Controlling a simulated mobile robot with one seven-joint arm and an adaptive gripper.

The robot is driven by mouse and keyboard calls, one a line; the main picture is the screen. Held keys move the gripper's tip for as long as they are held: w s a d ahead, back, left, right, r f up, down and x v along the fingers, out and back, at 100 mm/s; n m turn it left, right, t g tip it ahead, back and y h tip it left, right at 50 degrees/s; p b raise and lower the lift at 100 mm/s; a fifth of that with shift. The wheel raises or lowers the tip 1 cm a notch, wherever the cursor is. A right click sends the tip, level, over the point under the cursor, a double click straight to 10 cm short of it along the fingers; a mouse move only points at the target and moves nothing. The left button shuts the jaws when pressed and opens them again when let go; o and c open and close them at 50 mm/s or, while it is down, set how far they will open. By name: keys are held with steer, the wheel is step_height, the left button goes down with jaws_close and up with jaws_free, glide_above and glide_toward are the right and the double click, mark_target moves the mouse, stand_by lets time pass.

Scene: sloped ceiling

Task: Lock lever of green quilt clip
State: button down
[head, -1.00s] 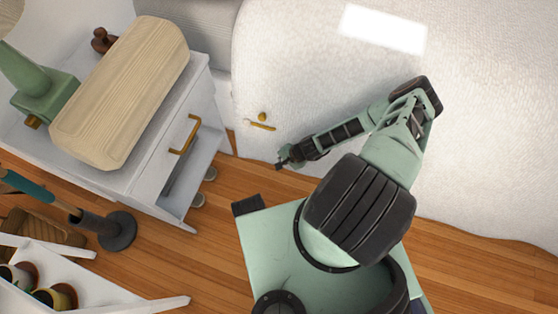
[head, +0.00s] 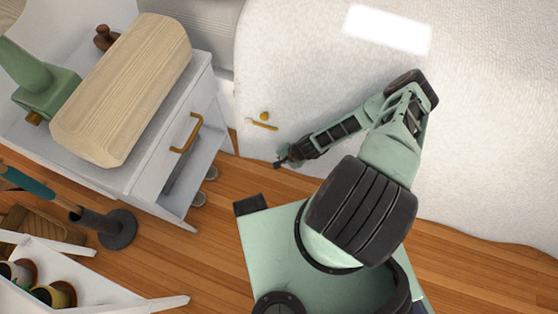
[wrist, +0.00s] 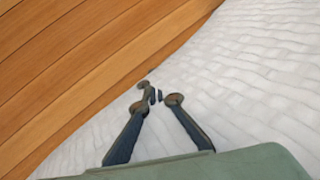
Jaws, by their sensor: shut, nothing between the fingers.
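I cannot make out a green clip in either view. A small gold-yellow piece, a thin bar (head: 262,125) with a round knob (head: 264,115) beside it, lies on the side of the white quilt (head: 330,70) in the head view. My gripper (head: 279,164) is at the quilt's lower edge, below and slightly right of that piece and apart from it. In the wrist view my gripper (wrist: 154,96) has its fingertips close together in front of the quilt (wrist: 250,80), with nothing seen held. The gold piece does not show there.
A dark round stand base (head: 115,229) is at lower left. Wood floor (head: 190,245) runs along the bed.

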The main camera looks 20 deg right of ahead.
steer(key=shift+w+a+r+b, duration=0.1)
steer(key=shift+w+a+b, duration=0.2)
steer(key=shift+w+a, duration=0.5)
steer(key=shift+s, duration=0.1)
steer(key=shift+d+r, duration=0.1)
steer(key=shift+s+d+r, duration=0.15)
steer(key=shift+d, duration=0.15)
steer(key=shift+s+d+r+p, duration=0.1)
steer(key=shift+s+d+p, duration=0.05)
steer(key=shift+d+p, duration=0.2)
